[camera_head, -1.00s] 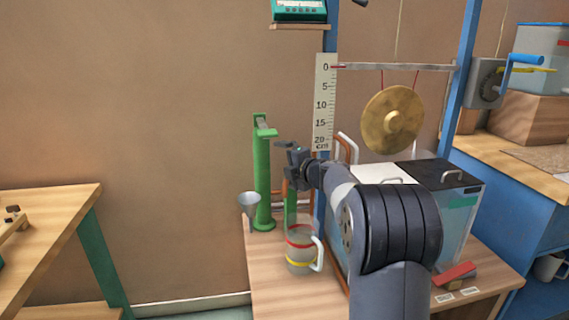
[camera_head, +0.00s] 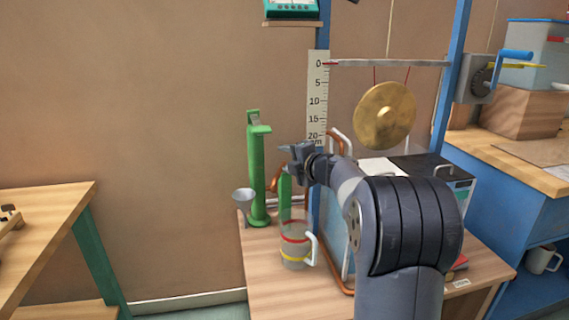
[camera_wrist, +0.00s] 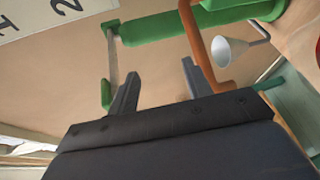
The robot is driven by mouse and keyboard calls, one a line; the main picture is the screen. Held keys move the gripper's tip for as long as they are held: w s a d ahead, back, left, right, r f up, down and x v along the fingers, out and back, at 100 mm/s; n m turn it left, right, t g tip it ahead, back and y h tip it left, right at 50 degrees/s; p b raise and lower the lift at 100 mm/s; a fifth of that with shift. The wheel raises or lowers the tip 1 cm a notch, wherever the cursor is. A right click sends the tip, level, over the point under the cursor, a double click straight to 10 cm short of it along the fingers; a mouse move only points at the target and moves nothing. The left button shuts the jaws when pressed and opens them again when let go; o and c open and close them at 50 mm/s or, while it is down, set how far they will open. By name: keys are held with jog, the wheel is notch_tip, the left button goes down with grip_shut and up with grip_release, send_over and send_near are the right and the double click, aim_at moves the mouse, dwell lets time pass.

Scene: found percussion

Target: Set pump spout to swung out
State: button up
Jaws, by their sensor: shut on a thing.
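The green pump column (camera_head: 257,180) stands upright at the back left of the bench; it also lies across the top of the wrist view (camera_wrist: 185,25). A bent copper-coloured pipe, which looks like the pump spout (camera_wrist: 199,45), runs down beside the right finger in the wrist view. In the head view part of it (camera_head: 276,180) shows just left of my gripper (camera_head: 295,160). A green upright (camera_head: 285,186) shows below the gripper.
A clear jug (camera_head: 295,252) with red and yellow bands stands below my gripper, and a funnel (camera_head: 244,196) is left of it. A ruler (camera_head: 317,100) and a hanging gong (camera_head: 384,115) are behind. My arm hides part of the tank.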

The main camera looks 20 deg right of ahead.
jog(key=f+v, duration=0.1)
jog(key=v, duration=0.7)
jog(key=shift+s+d, duration=0.3)
jog(key=shift+d, duration=0.1)
jog(key=shift+p, duration=0.5)
jog(key=shift+c, duration=0.5)
